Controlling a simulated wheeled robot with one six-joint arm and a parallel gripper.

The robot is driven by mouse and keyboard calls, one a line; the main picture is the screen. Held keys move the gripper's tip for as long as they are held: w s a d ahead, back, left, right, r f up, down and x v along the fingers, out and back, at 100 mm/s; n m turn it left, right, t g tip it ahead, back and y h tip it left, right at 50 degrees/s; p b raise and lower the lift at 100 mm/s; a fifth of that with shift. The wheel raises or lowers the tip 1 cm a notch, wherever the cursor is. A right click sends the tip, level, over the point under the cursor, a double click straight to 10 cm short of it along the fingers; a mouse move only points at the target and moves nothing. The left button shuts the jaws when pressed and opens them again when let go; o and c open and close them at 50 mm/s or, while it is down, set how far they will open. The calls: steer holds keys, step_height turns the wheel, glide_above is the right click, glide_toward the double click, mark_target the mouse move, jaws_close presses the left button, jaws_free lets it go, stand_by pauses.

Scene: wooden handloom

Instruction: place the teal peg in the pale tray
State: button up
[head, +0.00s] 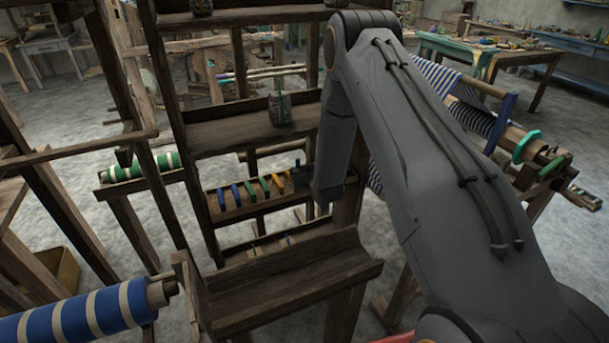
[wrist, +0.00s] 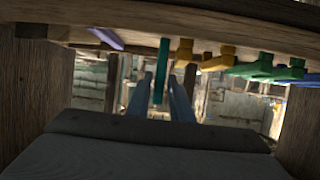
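The teal peg (wrist: 161,70) shows in the wrist view, upright in the picture against the edge of a wooden rack board. My gripper (wrist: 160,92) has its two fingers on either side of it. Gaps show between the fingers and the peg, so the gripper looks open around it. In the head view my gripper (head: 302,178) is a dark shape at the right end of the peg rack, partly hidden by my arm. The teal peg cannot be made out there. I cannot pick out a pale tray for certain in either view.
Yellow pegs (wrist: 184,53), green pegs (wrist: 256,68) and a purple peg (wrist: 104,38) sit close by along the rack (head: 240,212). Blue pegs (head: 236,195) stand farther left. A wooden shelf (head: 300,285) lies below, and loom posts stand close around.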

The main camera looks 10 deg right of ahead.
steer(key=v, duration=0.5)
steer(key=shift+b, duration=0.35)
steer(key=s+r+g, duration=0.4)
steer(key=s+r, duration=0.1)
steer(key=s, duration=0.7)
steer(key=s+r+m+g+h, duration=0.1)
steer(key=s+r+g, duration=0.3)
steer(key=s, duration=0.9)
steer(key=s+d+r+g, duration=0.1)
steer(key=s+r+g, duration=0.3)
steer(key=s, duration=0.9)
step_height(320, 180, up, 2)
steer(key=shift+r+h, duration=0.15)
steer(key=shift+h, duration=0.15)
steer(key=shift+s+d, duration=0.1)
steer(key=shift+d, duration=0.05)
